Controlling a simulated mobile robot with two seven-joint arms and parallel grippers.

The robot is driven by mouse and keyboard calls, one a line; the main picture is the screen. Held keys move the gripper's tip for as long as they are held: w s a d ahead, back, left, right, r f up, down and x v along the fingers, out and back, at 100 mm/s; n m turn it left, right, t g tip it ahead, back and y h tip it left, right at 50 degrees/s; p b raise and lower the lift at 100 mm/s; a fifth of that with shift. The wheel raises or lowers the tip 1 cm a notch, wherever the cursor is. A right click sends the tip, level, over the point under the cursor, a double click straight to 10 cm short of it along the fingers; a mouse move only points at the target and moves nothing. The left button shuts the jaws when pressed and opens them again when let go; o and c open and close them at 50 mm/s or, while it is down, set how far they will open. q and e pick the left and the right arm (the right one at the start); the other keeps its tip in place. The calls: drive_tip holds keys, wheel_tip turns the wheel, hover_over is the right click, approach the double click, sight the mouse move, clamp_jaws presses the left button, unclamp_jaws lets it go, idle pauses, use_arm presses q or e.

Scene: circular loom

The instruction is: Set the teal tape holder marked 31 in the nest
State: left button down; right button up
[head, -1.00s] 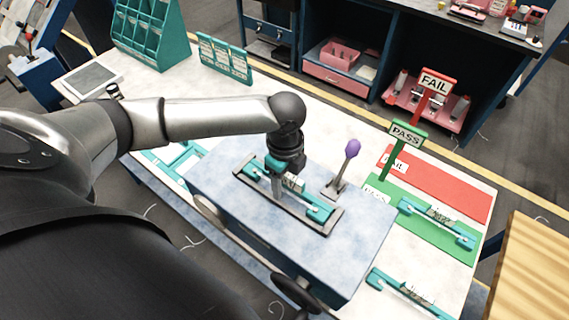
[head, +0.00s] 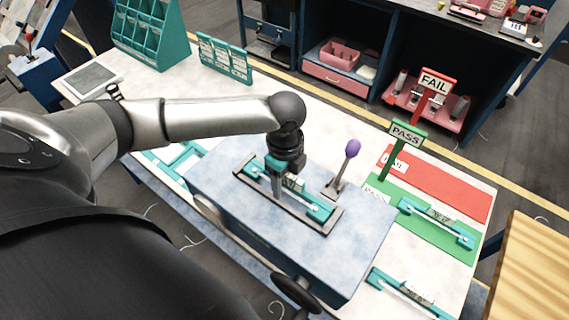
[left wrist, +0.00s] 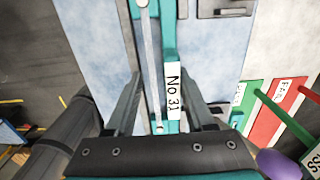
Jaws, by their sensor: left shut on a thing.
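The teal tape holder marked 31 (head: 318,209) is lined up along the dark nest (head: 325,231) on the blue-grey block. I cannot tell whether it rests in the nest or hangs just above it. My left gripper (head: 284,181) points down and is shut on the holder near its middle, hiding part of it. In the left wrist view the holder (left wrist: 170,52) runs up between the fingers of the left gripper (left wrist: 158,98), with its label "No 31" readable. My right gripper is not in view.
A purple-knobbed lever (head: 347,167) stands close behind the nest. Another teal holder (head: 437,222) lies on the green PASS mat (head: 455,250), beside the red FAIL mat (head: 455,190). A further one (head: 402,290) lies at the front right. A teal rack (head: 150,35) stands back left.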

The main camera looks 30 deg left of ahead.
sight(286, 185)
use_arm(q)
drive_tip(key=shift+s+f, duration=0.1)
drive_tip(key=shift+f, duration=0.1)
drive_tip(key=c, duration=0.6)
unclamp_jaws()
drive_tip(key=o, duration=0.3)
drive_tip(key=shift+f, duration=0.1)
drive_tip(key=shift+o, duration=0.6)
drive_tip(key=shift+s+f, duration=0.1)
drive_tip(key=shift+s, duration=0.05)
wheel_tip(286, 185, up, 16)
drive_tip(key=shift+w, duration=0.45)
